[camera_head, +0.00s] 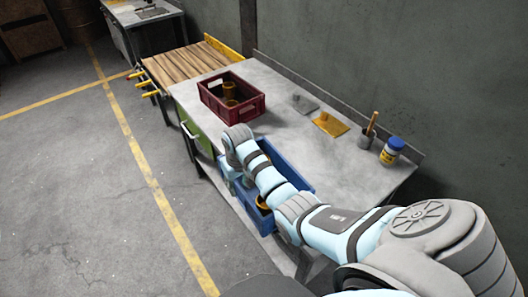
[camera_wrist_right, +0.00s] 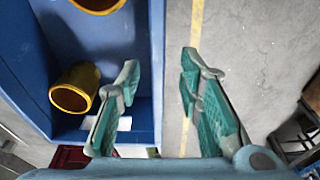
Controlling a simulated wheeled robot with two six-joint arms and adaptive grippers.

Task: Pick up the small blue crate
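The small blue crate (camera_head: 297,178) stands at the front edge of the grey table, partly hidden by my right arm. It holds orange-yellow hollow parts, one of which (camera_head: 262,203) shows under the arm. In the right wrist view the crate (camera_wrist_right: 28,70) fills the left side, with a hollow part (camera_wrist_right: 73,90) inside. My right gripper (camera_wrist_right: 160,64) is open and straddles the crate's side wall: one finger is over the inside, the other over the floor outside. A gap shows between the wall and the outer finger. My left gripper is not in view.
A dark red crate (camera_head: 220,112) with similar parts stands farther back on the table (camera_head: 320,158). A yellow plate (camera_head: 330,124), a grey cup with a handle (camera_head: 366,138) and a blue-lidded jar (camera_head: 391,151) stand near the wall. Floor (camera_head: 90,190) to the left is clear.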

